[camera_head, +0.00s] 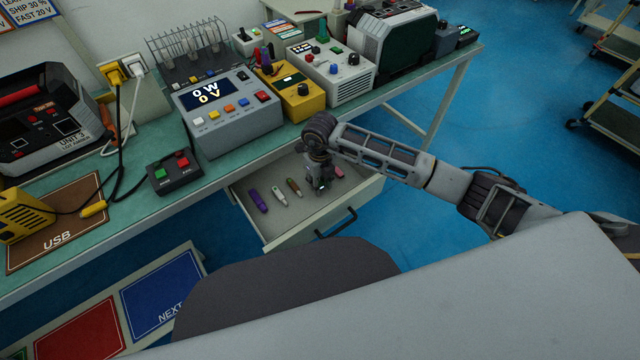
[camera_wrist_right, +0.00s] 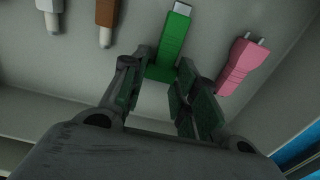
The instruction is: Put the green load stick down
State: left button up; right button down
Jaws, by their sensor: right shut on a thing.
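The green load stick (camera_wrist_right: 173,40) is between the fingers of my right gripper (camera_wrist_right: 167,78) in the right wrist view, with its metal plug end pointing away from the gripper. The gripper is shut on it. In the head view my right gripper (camera_head: 320,186) reaches down into the open drawer (camera_head: 275,222), and the green stick cannot be made out there. The stick is close to the drawer floor; whether it touches is hard to tell. My left gripper does not show in either view.
In the drawer lie a purple stick (camera_head: 257,201), a white stick (camera_head: 279,195), a brown stick (camera_head: 294,187) and a pink two-pronged plug (camera_wrist_right: 243,62), right of the green stick. A grey meter box (camera_head: 226,110) stands on the bench above.

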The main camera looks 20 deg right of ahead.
jog(key=shift+f, duration=0.35)
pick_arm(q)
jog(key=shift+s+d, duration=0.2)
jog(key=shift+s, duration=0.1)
pick_arm(e)
jog(key=shift+f, duration=0.1)
jog(key=c, duration=1.5)
grip_release()
jog(key=shift+c, duration=0.2)
jog(key=o, duration=0.4)
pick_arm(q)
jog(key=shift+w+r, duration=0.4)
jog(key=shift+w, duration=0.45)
pick_arm(e)
jog(key=shift+o, duration=0.2)
